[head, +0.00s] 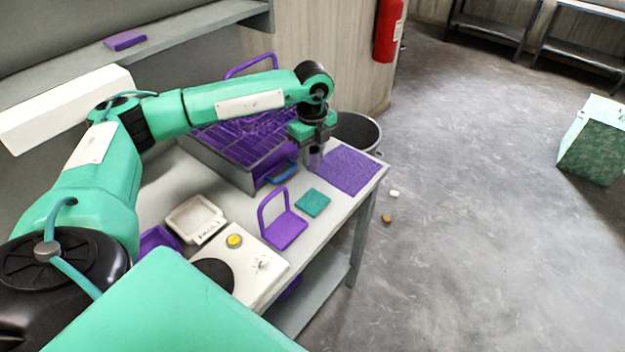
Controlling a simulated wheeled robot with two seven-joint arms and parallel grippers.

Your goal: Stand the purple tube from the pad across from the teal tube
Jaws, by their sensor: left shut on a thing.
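My left gripper (314,158) points down at the left edge of a purple mat (350,171) on the bench. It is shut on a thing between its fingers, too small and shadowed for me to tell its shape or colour. A small teal pad (313,203) lies on the bench in front of the mat. Left of the gripper stands a grey tank (228,166) with a purple wire rack (245,135) in it. I cannot make out the purple tube or the teal tube for certain. My right gripper is not in view.
A purple stand with an upright loop (285,230), a white tray (195,219) and a white panel with a yellow button (234,241) occupy the near bench. A dark round bin (358,131) stands behind it. Floor to the right is mostly clear.

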